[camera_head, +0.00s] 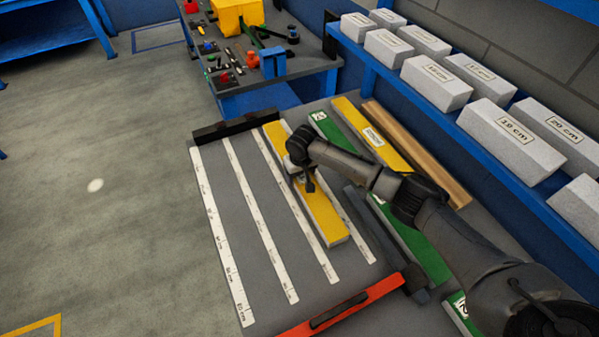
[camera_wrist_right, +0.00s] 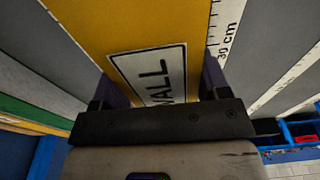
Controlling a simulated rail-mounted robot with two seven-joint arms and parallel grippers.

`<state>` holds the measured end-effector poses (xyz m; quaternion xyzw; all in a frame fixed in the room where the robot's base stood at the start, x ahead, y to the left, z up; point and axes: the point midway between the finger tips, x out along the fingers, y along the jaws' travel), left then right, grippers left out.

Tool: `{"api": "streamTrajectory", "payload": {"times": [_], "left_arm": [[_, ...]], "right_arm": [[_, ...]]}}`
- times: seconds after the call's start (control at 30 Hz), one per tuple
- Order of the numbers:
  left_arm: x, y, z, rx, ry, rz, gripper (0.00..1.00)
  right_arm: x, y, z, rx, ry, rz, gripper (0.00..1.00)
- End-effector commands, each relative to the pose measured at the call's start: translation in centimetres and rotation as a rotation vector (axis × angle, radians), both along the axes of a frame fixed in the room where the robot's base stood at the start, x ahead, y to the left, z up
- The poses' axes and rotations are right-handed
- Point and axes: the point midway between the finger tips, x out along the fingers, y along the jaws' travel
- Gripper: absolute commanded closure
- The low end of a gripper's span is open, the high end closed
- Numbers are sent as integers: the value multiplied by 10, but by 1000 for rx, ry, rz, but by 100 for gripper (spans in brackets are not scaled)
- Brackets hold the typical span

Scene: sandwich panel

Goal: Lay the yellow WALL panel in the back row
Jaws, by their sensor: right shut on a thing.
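A yellow panel (camera_head: 325,217) lies lengthwise on the grey table between the two white ruler strips farthest right. Whether it rests fully on the table or hangs slightly above is hard to tell. My right gripper (camera_head: 299,170) is shut on it near its middle and hides part of it. In the right wrist view, the panel (camera_wrist_right: 130,28) carries a label reading WALL, and the right gripper's (camera_wrist_right: 157,90) fingers stand at both its edges. A second yellow panel (camera_head: 350,115) with a label lies farther right, beyond a green one. My left gripper is not in view.
White ruler strips (camera_head: 222,240) divide the grey table, with bare rows at the left. A black bar (camera_head: 237,125) stands at their far end, a red bar (camera_head: 345,306) at the near end. Green panels (camera_head: 335,139) and a wooden strip (camera_head: 415,150) lie right. White blocks (camera_head: 437,83) line a blue shelf.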

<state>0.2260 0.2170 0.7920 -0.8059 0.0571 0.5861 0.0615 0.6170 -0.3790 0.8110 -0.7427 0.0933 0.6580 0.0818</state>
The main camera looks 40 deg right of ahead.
Motion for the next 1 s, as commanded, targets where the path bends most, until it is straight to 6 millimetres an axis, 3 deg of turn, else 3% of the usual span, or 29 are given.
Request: {"api": "streamTrajectory", "payload": {"times": [0.07,0.1,0.4,0.73,1.0], "left_arm": [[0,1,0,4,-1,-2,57],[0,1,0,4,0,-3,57],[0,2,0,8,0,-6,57],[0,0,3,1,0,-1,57],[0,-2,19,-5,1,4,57]], "right_arm": [[0,0,-1,1,-1,0,62],[0,0,-1,1,-1,0,29],[0,0,-1,1,-1,0,1],[0,0,5,1,-1,0,1],[-5,1,53,1,-3,1,1]]}}
